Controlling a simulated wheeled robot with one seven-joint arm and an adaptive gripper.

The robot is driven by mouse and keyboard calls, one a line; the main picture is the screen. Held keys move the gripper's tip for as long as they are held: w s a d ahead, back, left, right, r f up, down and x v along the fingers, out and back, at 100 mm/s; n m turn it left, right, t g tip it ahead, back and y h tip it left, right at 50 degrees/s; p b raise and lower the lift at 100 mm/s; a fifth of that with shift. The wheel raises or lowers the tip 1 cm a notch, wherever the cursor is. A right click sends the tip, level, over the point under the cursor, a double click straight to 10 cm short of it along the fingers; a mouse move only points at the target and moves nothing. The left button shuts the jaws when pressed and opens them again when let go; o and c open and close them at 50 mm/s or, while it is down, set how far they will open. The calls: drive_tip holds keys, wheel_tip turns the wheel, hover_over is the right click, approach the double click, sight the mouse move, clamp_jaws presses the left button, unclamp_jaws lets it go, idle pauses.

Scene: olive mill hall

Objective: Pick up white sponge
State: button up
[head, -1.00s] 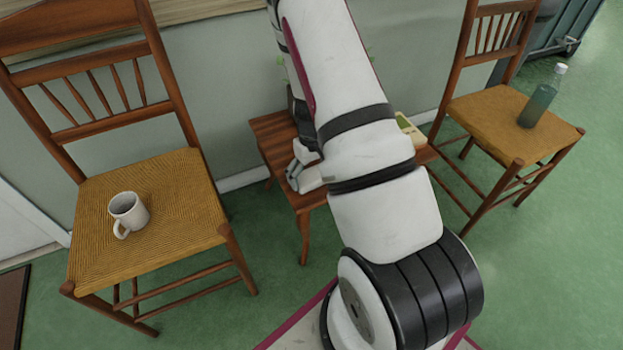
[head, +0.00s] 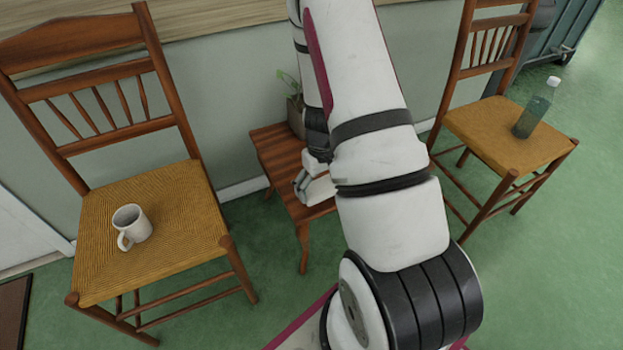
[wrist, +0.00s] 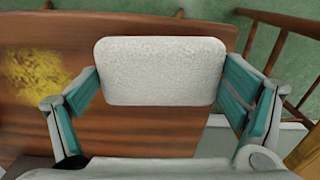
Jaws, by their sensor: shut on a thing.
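The white sponge (wrist: 160,72) is a pale rounded block, seen in the middle of the wrist view. My gripper (wrist: 159,84) is shut on it, with one teal-lined finger against each short side. Brown wood of the small table (wrist: 130,135) shows around the sponge; I cannot tell whether there is a gap beneath it. In the head view my gripper (head: 302,184) is over the front left part of the small table (head: 280,150), mostly hidden by my arm. I cannot clearly make out the sponge there.
A yellow patch (wrist: 38,80) lies on the table. A potted plant (head: 294,108) stands at its back. A chair at left (head: 150,255) holds a white mug (head: 131,227); a chair at right (head: 495,140) holds a bottle (head: 530,118). The wall is behind.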

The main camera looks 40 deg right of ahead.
drive_tip(key=s+r+p, duration=0.1)
drive_tip(key=s, duration=1.1)
drive_tip(key=shift+a, duration=0.35)
